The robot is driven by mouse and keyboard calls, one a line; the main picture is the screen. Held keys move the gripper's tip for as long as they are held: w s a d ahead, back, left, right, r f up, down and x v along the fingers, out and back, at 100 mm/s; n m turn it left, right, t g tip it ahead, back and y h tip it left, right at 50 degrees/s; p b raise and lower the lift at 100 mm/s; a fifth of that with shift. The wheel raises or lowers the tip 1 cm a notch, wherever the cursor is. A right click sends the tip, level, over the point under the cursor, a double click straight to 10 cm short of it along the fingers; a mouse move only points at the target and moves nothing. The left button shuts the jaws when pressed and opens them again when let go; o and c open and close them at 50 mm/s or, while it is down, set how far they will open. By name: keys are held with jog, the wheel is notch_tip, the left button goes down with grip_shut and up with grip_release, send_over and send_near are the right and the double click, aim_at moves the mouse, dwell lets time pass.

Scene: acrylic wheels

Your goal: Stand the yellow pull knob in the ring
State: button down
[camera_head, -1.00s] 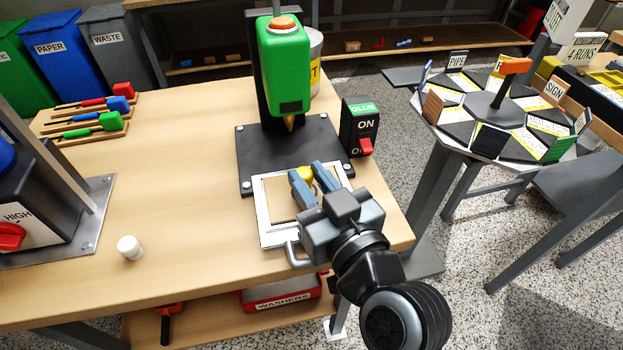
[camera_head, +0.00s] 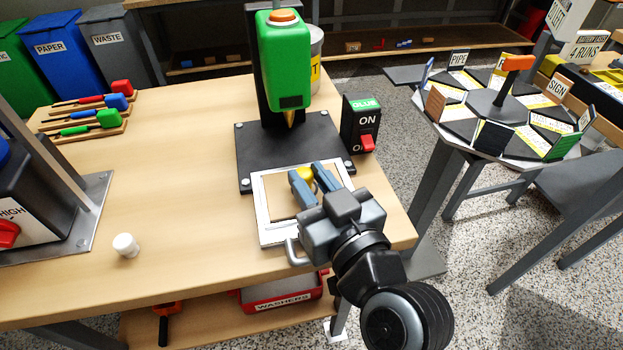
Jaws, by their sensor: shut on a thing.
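The yellow pull knob (camera_head: 304,174) shows between the blue fingers of my gripper (camera_head: 314,178). My gripper is shut on it, over the white square frame (camera_head: 264,215) at the front of the black press plate. Only the top of the knob is visible; its lower part is hidden by the fingers. I cannot make out a ring; the gripper and wrist cover part of the area inside the frame. Whether the knob touches the surface below cannot be told.
The green glue press (camera_head: 285,60) stands just behind the frame on its black base (camera_head: 262,155). A switch box (camera_head: 361,125) is to the right. A white knob (camera_head: 125,245) stands at the left front. The table's middle left is clear.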

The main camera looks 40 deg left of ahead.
jog(key=shift+f, duration=0.25)
jog(key=c, duration=0.8)
grip_release()
jog(key=shift+b+v, duration=0.75)
jog(key=shift+v, duration=3.15)
